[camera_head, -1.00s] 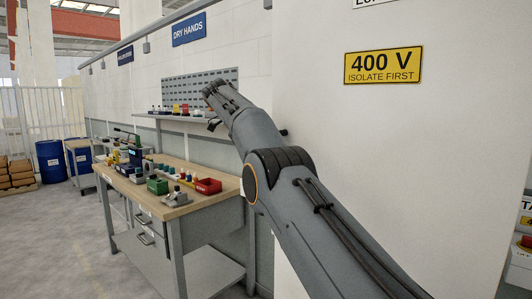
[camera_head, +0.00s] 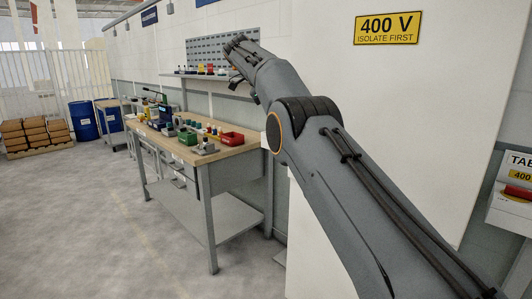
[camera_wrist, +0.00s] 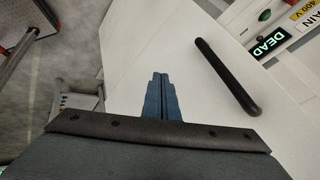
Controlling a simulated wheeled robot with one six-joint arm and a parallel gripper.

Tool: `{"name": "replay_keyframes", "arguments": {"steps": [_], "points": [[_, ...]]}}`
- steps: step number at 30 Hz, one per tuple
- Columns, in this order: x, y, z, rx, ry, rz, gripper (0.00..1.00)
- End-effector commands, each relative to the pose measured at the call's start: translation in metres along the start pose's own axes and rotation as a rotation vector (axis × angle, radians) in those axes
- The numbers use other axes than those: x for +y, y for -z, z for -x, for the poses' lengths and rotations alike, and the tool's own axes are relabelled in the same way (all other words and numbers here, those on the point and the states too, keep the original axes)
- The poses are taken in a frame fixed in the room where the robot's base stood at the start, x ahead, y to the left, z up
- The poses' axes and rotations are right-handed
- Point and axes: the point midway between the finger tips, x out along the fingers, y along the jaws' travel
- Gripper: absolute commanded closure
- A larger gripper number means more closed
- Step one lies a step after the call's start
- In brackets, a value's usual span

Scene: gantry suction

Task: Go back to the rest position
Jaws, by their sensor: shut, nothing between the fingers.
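My gripper (camera_wrist: 162,82) shows in the wrist view as two blue-grey fingers pressed together, with nothing between them. Behind it in that view is a white panel with a black bar handle (camera_wrist: 227,76). In the head view my arm reaches up and to the left in front of the white cabinet. The fingers cannot be made out there.
The white cabinet bears a yellow 400 V sign (camera_head: 387,28). Blue drums (camera_head: 83,121) stand far left. The floor at left is open.

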Motion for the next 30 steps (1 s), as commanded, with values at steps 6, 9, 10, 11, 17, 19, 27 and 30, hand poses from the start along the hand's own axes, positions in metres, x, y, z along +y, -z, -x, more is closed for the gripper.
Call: {"name": "replay_keyframes", "arguments": {"steps": [6,9,10,11,17,19,27,30], "points": [[-0.004,0.007,-0.011,-0.013,-0.010,0.086,1.00],[-0.004,0.007,-0.016,-0.024,-0.013,0.139,1.00],[-0.004,0.007,-0.017,-0.027,-0.014,0.157,1.00],[-0.004,0.008,-0.019,-0.031,-0.016,0.176,1.00],[0.001,0.011,-0.034,-0.066,-0.025,0.332,1.00],[0.005,0.013,-0.041,-0.085,-0.030,0.403,1.00],[0.050,0.031,-0.082,-0.205,-0.043,0.778,1.00],[0.078,0.041,-0.097,-0.261,-0.038,0.914,1.00]]}}
